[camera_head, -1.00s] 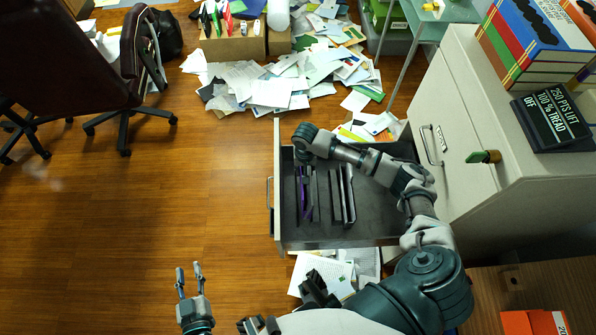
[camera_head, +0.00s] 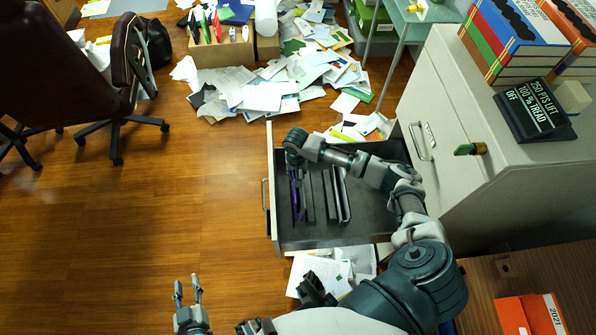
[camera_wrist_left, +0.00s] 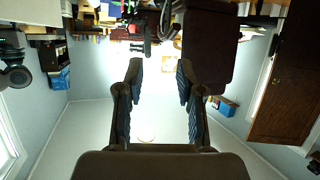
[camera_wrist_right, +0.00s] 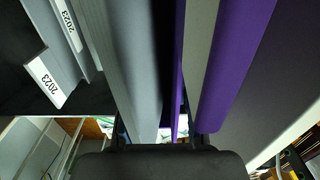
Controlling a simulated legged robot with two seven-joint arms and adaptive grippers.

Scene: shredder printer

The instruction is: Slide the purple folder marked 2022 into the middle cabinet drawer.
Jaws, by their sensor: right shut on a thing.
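The purple folder (camera_head: 295,195) stands on edge at the left end of an open cabinet drawer (camera_head: 375,215). Its purple cover shows large in the right wrist view (camera_wrist_right: 235,65); no 2022 mark is readable. My right gripper (camera_head: 296,158) is over the drawer's left part, shut on the purple folder; its fingers are mostly hidden under the wrist. Grey folders (camera_head: 341,195) stand to the right in the same drawer, with 2023 labels (camera_wrist_right: 48,82) in the right wrist view. My left gripper (camera_head: 188,289) is open and empty over the floor, its fingers apart in its wrist view (camera_wrist_left: 155,95).
The grey cabinet (camera_head: 455,100) is on the right, with another handle (camera_head: 418,142) and a key-like green tag (camera_head: 470,149). Books (camera_head: 515,40) and a black sign (camera_head: 535,110) sit on top. Loose papers (camera_head: 265,90) cover the floor behind.

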